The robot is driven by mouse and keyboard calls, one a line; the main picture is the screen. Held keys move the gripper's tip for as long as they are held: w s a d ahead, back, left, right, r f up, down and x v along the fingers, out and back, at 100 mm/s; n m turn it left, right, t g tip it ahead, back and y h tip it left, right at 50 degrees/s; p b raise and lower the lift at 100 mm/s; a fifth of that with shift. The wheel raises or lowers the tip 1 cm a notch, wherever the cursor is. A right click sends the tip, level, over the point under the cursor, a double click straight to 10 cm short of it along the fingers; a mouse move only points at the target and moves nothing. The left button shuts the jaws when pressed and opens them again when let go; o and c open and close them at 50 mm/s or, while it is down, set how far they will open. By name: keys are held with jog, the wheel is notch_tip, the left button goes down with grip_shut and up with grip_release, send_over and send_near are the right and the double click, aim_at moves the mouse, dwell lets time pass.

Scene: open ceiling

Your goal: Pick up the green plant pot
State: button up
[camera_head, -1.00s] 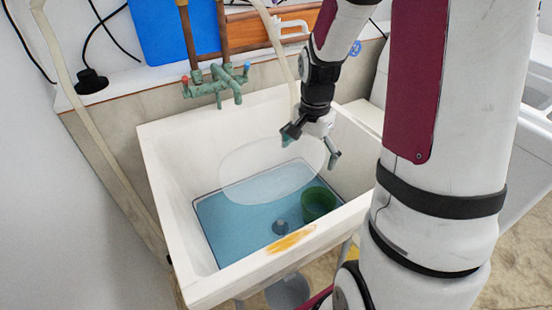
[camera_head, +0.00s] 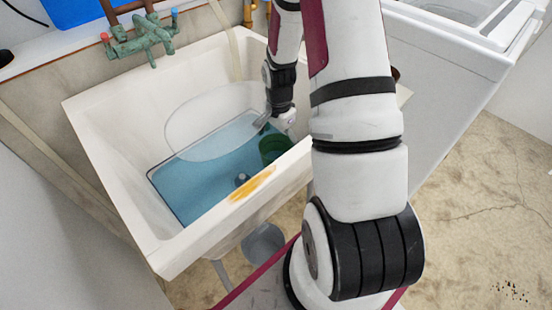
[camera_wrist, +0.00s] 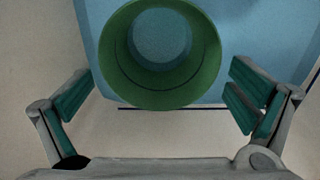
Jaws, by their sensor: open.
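The green plant pot (camera_head: 274,148) stands in the right part of the white sink, on its blue bottom. In the wrist view the pot (camera_wrist: 122,55) shows its round open mouth facing the camera, at the top middle. My gripper (camera_wrist: 160,92) is open, with one finger to the left of the pot and the other to its right, both apart from it and slightly below it in the picture. In the head view my gripper (camera_head: 272,122) is inside the sink just above the pot; its fingers are partly hidden by my arm.
The white sink (camera_head: 110,150) has raised walls around the pot, and its right wall is close to my arm. Green taps (camera_head: 140,40) sit at the back. A clear oval sheet (camera_head: 205,125) shows in the sink. A grey bucket (camera_head: 262,243) is below.

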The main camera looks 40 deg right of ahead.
aim_at(277, 153)
jog(key=shift+a+f+b, duration=0.2)
jog(key=shift+f+b, duration=0.05)
jog(key=shift+f, duration=1.1)
jog(key=shift+a+f+b, duration=0.15)
jog(key=shift+f+b, duration=0.05)
jog(key=shift+f, duration=1.1)
jog(key=shift+c, duration=0.2)
jog(key=c, duration=1.2)
jog(key=shift+o, duration=0.2)
